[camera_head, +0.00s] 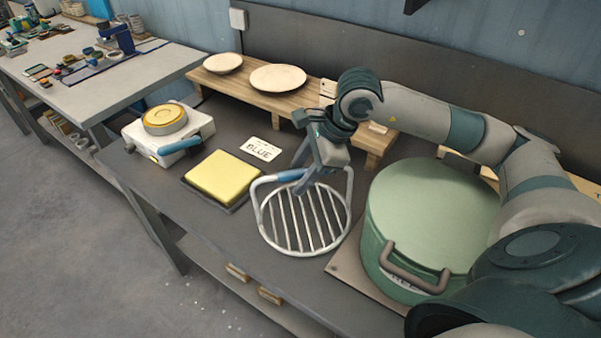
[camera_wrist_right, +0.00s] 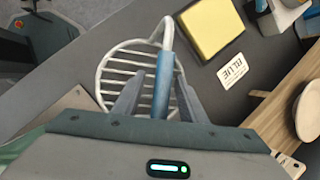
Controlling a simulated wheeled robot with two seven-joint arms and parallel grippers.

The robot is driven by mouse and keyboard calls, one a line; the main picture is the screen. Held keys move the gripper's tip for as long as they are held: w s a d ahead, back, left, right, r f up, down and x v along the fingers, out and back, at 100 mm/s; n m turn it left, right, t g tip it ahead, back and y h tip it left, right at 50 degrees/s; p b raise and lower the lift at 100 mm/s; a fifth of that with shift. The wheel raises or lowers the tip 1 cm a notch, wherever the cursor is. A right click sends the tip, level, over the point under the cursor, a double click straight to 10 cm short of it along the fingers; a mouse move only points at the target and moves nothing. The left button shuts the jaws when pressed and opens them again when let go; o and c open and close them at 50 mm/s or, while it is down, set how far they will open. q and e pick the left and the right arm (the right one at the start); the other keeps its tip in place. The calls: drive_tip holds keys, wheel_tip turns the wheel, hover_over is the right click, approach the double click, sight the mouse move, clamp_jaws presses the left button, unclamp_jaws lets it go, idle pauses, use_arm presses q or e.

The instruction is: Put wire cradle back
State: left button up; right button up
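The wire cradle (camera_head: 305,222) is a round rack of pale metal bars with a tall bail and a blue grip (camera_head: 288,176). It appears to stand upright on the dark bench, left of the green pot (camera_head: 430,215). My right gripper (camera_head: 302,184) is at the cradle's bail, pointing down. In the right wrist view, its two fingers (camera_wrist_right: 158,82) are spread on either side of the blue grip (camera_wrist_right: 163,90), with gaps visible. The cradle's bars (camera_wrist_right: 118,75) show behind them. My left gripper is not in view. The pot's lid is on, so its inside is hidden.
A yellow pad (camera_head: 223,177) in a dark tray and a card reading BLUE (camera_head: 260,149) lie left of the cradle. A white device (camera_head: 168,132) sits at the bench's left end. A wooden shelf (camera_head: 262,98) with two plates (camera_head: 278,77) stands behind.

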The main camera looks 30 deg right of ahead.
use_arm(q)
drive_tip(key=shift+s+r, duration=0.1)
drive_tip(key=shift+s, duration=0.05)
use_arm(e)
drive_tip(key=shift+r+p, duration=0.3)
drive_tip(key=shift+p, duration=0.05)
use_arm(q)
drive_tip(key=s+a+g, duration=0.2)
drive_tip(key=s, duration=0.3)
use_arm(e)
drive_tip(key=shift+d+r+p, duration=0.1)
drive_tip(key=shift+r+p, duration=0.35)
drive_tip(key=shift+r, duration=0.1)
drive_tip(key=shift+b+v, duration=0.55)
drive_tip(key=shift+v, duration=0.25)
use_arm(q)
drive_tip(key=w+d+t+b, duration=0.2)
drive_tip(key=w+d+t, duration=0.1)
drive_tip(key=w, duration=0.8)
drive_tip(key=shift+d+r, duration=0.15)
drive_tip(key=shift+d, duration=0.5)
use_arm(e)
drive_tip(key=v, duration=1)
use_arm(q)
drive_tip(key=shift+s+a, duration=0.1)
use_arm(e)
drive_tip(key=shift+s+f, duration=0.15)
